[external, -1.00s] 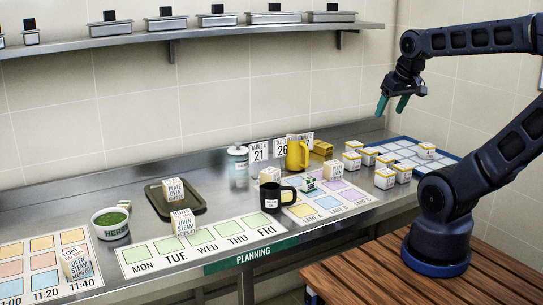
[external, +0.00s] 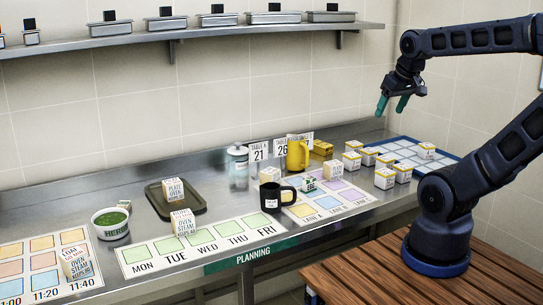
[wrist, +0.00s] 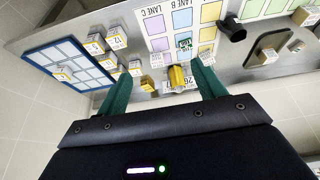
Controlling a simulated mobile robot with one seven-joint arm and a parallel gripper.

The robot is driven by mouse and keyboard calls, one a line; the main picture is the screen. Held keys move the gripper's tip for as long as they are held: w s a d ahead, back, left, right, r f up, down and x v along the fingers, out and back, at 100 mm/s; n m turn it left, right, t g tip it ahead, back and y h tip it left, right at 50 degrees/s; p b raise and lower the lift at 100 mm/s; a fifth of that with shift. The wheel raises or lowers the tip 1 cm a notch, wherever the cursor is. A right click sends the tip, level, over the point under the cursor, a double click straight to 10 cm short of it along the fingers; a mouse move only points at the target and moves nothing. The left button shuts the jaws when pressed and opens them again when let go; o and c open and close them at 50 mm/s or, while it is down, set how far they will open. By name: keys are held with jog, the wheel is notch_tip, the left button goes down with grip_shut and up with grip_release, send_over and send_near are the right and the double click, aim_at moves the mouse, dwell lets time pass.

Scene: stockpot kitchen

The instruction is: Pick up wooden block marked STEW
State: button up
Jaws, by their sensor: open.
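I cannot read the word STEW on any block. Wooden blocks with printed labels stand on the steel counter: one (external: 181,223) at the weekday strip, one (external: 75,262) at the time grid, one (external: 173,190) on the dark tray and one (external: 333,169) by the lane chart. Several smaller white-and-yellow blocks (external: 384,179) stand at the right, and also show in the wrist view (wrist: 95,45). My gripper (external: 392,105) is open and empty, high above the counter's right end. In the wrist view its fingers (wrist: 160,70) are spread apart.
A yellow jug (external: 297,155), a black mug (external: 271,197) and number cards (external: 258,151) stand mid-counter. A blue-edged grid tray (external: 408,145) lies at the right. A herb bowl (external: 110,226) and the dark tray (external: 190,207) are left. A shelf (external: 200,32) runs above.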

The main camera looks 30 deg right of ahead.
jog(key=shift+o, duration=0.4)
jog(key=n+g+h, duration=0.5)
jog(key=n, duration=1.2)
send_over(332, 163)
jog(key=a, duration=0.3)
notch_tip(332, 163, down, 22)
jog(key=shift+y, duration=0.3)
jog(key=shift+x, duration=5.2)
jog(key=shift+a+f, duration=0.1)
jog(key=shift+a, duration=0.1)
jog(key=shift+c, duration=0.4)
jog(key=c, duration=1.1)
